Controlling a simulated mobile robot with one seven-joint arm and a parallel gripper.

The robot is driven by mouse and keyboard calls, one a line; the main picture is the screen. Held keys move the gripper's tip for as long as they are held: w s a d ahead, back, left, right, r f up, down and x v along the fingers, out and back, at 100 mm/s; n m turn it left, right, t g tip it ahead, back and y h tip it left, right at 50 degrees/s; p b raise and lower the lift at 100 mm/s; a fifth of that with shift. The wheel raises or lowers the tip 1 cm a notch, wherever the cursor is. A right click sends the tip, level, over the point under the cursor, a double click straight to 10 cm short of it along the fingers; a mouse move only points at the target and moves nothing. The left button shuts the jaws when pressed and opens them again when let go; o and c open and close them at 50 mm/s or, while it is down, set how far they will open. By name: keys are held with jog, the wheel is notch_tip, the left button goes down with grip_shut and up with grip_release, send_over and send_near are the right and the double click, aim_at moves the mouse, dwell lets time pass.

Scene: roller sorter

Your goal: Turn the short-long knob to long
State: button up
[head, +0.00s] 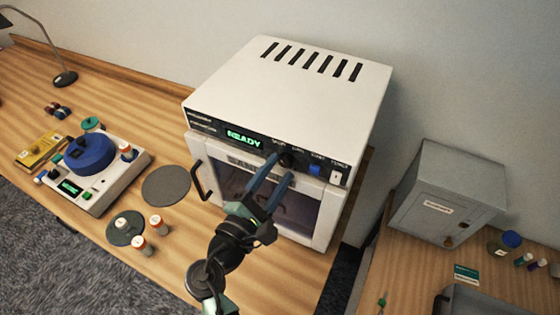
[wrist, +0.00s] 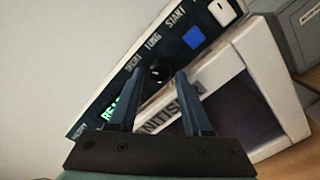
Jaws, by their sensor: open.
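The short-long knob (head: 287,160) is a small black round dial on the dark front panel of the white sanitiser box (head: 290,85). In the wrist view the knob (wrist: 158,71) lies near the SHORT and LONG labels. A small pale mark shows on it, but I cannot tell which way it points. My gripper (head: 282,166) is open in front of the panel, its two blue fingers reaching toward the knob. In the wrist view the gripper (wrist: 160,76) has a fingertip on either side of the knob. I cannot tell whether they touch it.
A green READY display (head: 243,138) is left of the knob; a blue button (head: 315,169) and a white switch (head: 336,177) are right. Below are the door's dark window and black handle (head: 202,180). A device with a blue disc (head: 90,152) and several vials stand left; a grey cabinet (head: 450,190) stands right.

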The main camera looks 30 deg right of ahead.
jog(key=shift+x, duration=0.75)
grip_shut()
